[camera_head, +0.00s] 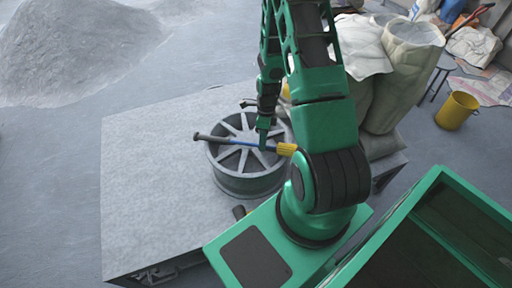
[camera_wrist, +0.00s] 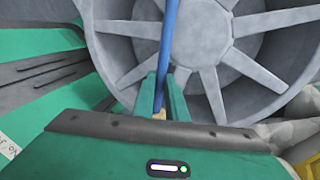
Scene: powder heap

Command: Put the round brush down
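The round brush (camera_head: 286,149) has yellow bristles at its right end, a blue shaft and a dark grip at its left end. It lies across the view above a grey spoked wheel rim (camera_head: 250,184). I cannot tell whether it touches the rim. My gripper (camera_head: 264,143) is shut on the blue shaft, near the bristle end. In the wrist view, the blue shaft (camera_wrist: 168,40) rises from between the green fingertips (camera_wrist: 161,92), with the rim's spokes behind it. The bristles are not clearly visible there.
The rim stands on a grey-topped table (camera_head: 150,190) with bare room to its left and front. A green bin (camera_head: 380,235) is at lower right. Pale sacks (camera_head: 410,65) and a yellow bucket (camera_head: 456,110) are at right. A powder heap (camera_head: 75,45) lies at upper left.

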